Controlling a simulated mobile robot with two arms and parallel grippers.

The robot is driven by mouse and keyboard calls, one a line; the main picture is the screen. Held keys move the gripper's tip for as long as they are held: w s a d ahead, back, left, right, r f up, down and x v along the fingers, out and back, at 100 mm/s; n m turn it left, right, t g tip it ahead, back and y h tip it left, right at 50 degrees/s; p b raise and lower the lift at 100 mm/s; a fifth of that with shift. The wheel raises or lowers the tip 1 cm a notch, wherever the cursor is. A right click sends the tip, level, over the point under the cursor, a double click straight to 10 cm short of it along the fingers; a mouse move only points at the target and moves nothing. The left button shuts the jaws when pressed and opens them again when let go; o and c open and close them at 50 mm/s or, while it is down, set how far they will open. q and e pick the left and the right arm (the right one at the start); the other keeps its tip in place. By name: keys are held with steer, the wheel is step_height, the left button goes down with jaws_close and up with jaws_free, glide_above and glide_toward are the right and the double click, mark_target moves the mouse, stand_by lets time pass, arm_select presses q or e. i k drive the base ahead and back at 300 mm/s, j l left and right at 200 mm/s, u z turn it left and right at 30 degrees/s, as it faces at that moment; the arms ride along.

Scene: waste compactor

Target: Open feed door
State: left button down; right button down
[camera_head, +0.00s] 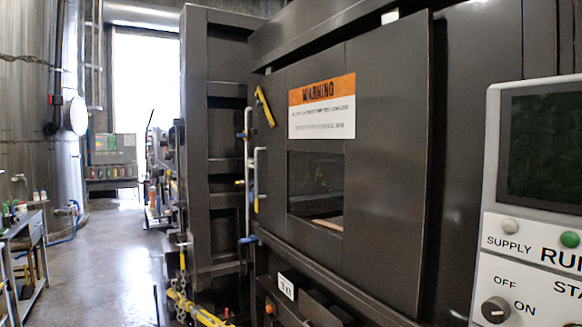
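A large dark grey machine front fills the middle of the head view. A flat dark panel (385,160), which looks like the feed door, stands upright on it. To its left is a section with an orange and white warning sign (321,106). Below the sign is a rectangular opening or window (315,185); I cannot tell whether it is glazed. A light brown piece shows at its lower edge. A yellow handle (264,106) sits at the upper left of this section. Neither of my grippers shows in this view.
A control box (530,250) with a dark screen, buttons and an OFF/ON knob stands close at the right. Yellow pipes or rails (197,308) run low in front of the machine. A workbench (25,235) stands at the left. The concrete floor (108,260) between is clear.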

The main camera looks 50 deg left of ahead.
mark_target(381, 252)
steer(key=u, duration=1.55)
steer(key=i+j+u, duration=0.1)
steer(key=i+j, duration=0.45)
steer(key=i+j+u, duration=0.1)
steer(key=i+j, duration=0.4)
steer(key=i, duration=0.2)
steer(key=i+j+u, duration=0.1)
steer(key=i+j, duration=0.4)
steer(key=i, duration=0.2)
